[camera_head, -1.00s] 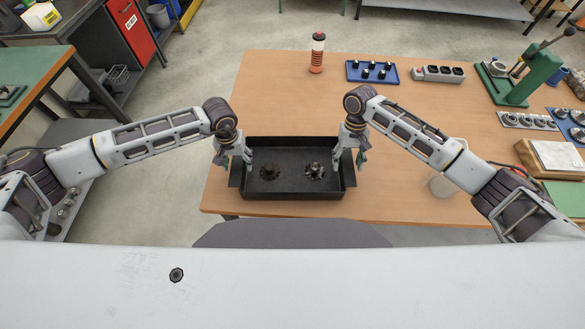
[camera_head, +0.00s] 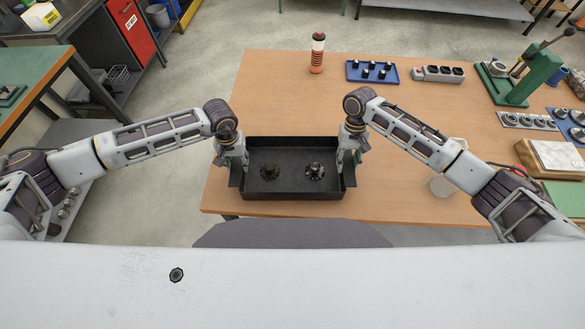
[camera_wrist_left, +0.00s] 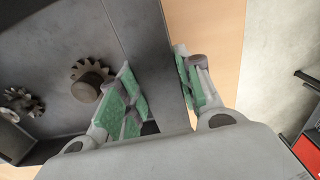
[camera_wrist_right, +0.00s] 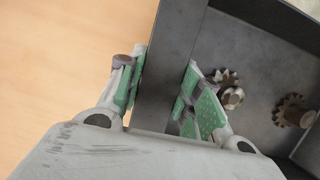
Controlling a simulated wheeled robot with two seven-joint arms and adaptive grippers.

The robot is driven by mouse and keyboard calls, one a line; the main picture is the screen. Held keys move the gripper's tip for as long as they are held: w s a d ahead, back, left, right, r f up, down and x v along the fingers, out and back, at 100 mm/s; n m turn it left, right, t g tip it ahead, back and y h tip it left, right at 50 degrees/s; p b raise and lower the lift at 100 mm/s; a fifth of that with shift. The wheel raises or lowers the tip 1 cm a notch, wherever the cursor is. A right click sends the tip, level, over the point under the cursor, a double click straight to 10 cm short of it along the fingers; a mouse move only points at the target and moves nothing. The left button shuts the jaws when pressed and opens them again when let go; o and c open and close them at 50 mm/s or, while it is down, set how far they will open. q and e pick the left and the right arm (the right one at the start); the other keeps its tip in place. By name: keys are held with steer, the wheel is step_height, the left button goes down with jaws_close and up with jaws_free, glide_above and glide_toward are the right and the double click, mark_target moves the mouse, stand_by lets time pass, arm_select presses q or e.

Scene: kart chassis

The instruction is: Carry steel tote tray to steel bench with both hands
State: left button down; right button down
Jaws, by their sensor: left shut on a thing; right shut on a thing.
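The steel tote tray (camera_head: 292,191) is dark, with two toothed gears lying in it, a dark gear (camera_head: 270,171) and a lighter gear (camera_head: 315,171). It sits at the near left part of a wooden table. My left gripper (camera_head: 238,165) is shut on the tray's left wall; in the left wrist view its green-padded fingers (camera_wrist_left: 160,95) lie either side of the wall. My right gripper (camera_head: 347,160) is shut on the right wall; in the right wrist view its fingers (camera_wrist_right: 160,88) straddle it. I cannot pick out the steel bench for certain.
On the wooden table (camera_head: 420,200) stand a red-and-black bottle (camera_head: 317,53), a blue tray (camera_head: 371,72), a grey block with black sockets (camera_head: 438,74) and a green press (camera_head: 508,83). A clear round container (camera_head: 442,185) is beside my right forearm. A green-topped bench (camera_head: 35,75) is at left.

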stand_by(0.3)
arm_select(q)
steer(key=shift+w+r, duration=0.15)
arm_select(e)
steer(key=shift+w+r, duration=0.15)
arm_select(q)
steer(key=shift+r, duration=0.2)
arm_select(e)
steer(key=shift+r, duration=0.15)
